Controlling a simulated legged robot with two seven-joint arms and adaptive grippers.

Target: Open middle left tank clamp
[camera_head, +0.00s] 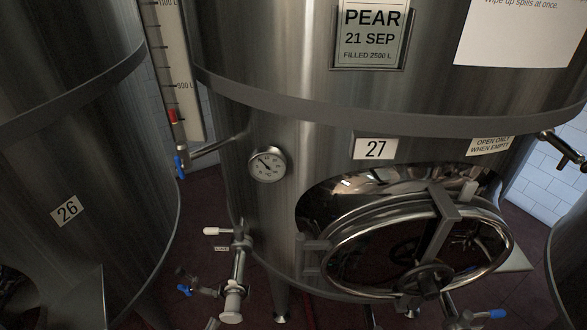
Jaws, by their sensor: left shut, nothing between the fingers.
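Tank 27 (285,110) is a large steel tank in the middle of the head view. Its round manway door (370,255) sits low on the right, inside a bright rim, and looks shut. A steel clamp bar (447,215) crosses the door, with a hand wheel (430,278) at its lower middle. A hinge bracket (313,255) is at the door's left side. I can make out neither gripper in this view, and nothing visible touches the clamp or the wheel.
Tank 26 (100,150) stands at the left. A pipe valve with a white handle (215,231) juts out left of the door. Blue-handled valves (184,289) stand lower left and at lower right (495,314). A dial gauge (267,163) is above. Another tank (570,260) edges the right.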

